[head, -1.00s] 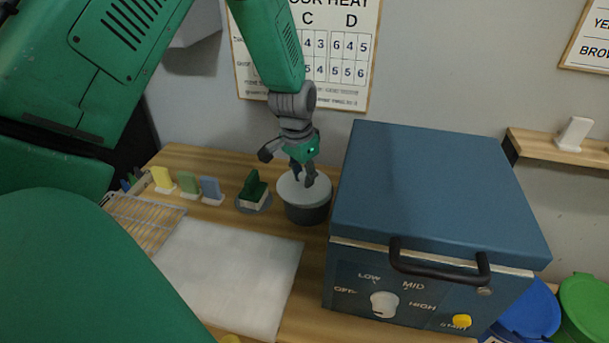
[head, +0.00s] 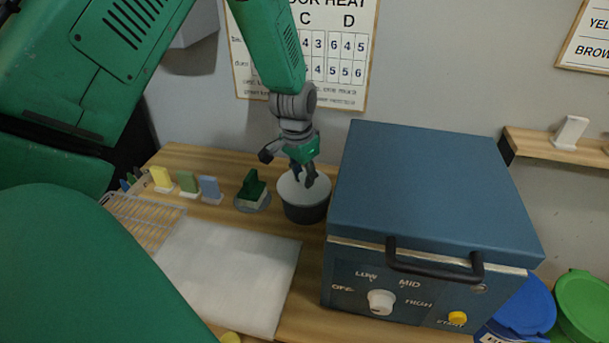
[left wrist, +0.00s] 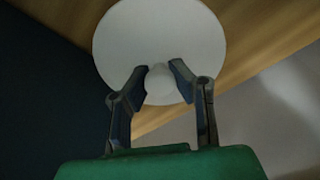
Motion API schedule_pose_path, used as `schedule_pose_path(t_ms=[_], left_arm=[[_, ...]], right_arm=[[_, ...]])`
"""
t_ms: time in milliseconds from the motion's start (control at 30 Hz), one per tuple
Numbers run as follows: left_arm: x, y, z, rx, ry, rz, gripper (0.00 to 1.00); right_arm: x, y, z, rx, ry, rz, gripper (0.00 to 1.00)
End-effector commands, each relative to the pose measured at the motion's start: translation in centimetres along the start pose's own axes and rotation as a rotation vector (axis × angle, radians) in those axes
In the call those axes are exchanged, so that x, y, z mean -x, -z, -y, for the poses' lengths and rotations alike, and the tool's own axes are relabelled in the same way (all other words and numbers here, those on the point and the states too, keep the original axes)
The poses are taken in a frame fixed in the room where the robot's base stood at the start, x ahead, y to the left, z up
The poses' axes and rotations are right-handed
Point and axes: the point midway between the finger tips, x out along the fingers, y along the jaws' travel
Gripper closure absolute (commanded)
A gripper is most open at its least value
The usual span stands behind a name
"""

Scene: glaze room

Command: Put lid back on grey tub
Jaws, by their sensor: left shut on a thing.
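The grey tub (head: 306,212) stands on the wooden bench, just left of the blue kiln. A round pale lid (head: 290,189) lies level at the top of the tub; I cannot tell whether it is fully seated. My left gripper (head: 304,180) reaches down from above and is shut on the lid's knob. In the left wrist view, the white lid (left wrist: 160,35) fills the upper middle, and its round knob (left wrist: 160,80) sits between the fingertips of my left gripper (left wrist: 159,78). The lid hides the tub there. My right gripper is not in view.
The blue kiln (head: 430,190) with a front handle stands close on the tub's right. A green piece on a round base (head: 252,190) and several upright tiles (head: 210,187) stand to the left. A wire rack (head: 140,215) and a white board (head: 225,270) lie in front.

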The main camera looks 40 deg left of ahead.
Motion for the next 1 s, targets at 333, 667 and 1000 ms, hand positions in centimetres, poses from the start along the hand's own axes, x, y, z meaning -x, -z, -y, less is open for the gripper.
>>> schedule_pose_path(t_ms=[333, 667, 1000], left_arm=[[-0.02, 0.00, -0.04, -0.001, 0.000, 0.000, 1.00], [-0.03, -0.01, 0.01, -0.001, -0.001, 0.000, 0.58], [-0.03, -0.01, 0.00, -0.001, -0.001, 0.000, 0.37]], right_arm=[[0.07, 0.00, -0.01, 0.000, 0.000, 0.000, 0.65], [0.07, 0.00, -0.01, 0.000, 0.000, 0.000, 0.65], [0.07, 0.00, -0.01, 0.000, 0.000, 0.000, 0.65]])
